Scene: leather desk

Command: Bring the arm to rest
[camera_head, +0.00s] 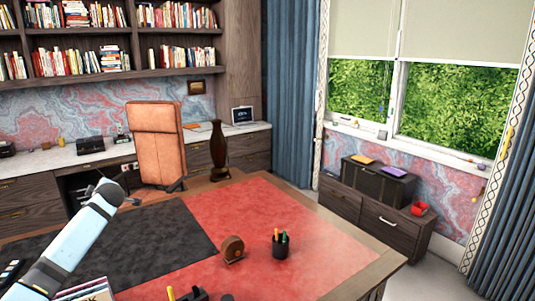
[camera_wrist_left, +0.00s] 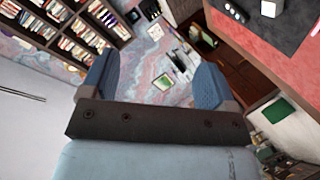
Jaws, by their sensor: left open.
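My left arm comes in from the lower left in the head view, above the desk (camera_head: 320,255) with its red leather top and black mat (camera_head: 150,245). My left gripper (camera_head: 106,188) is raised at the arm's upper end, over the far left part of the desk. In the left wrist view its two blue fingers (camera_wrist_left: 155,82) stand wide apart with nothing between them. My right gripper is not in view.
A pen cup (camera_head: 281,246) and a round brown wooden object (camera_head: 232,249) stand on the red top. A dark vase (camera_head: 218,150) stands at the far edge, near an orange chair (camera_head: 158,143). Books (camera_head: 80,294) lie at the front left. The right of the red top is clear.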

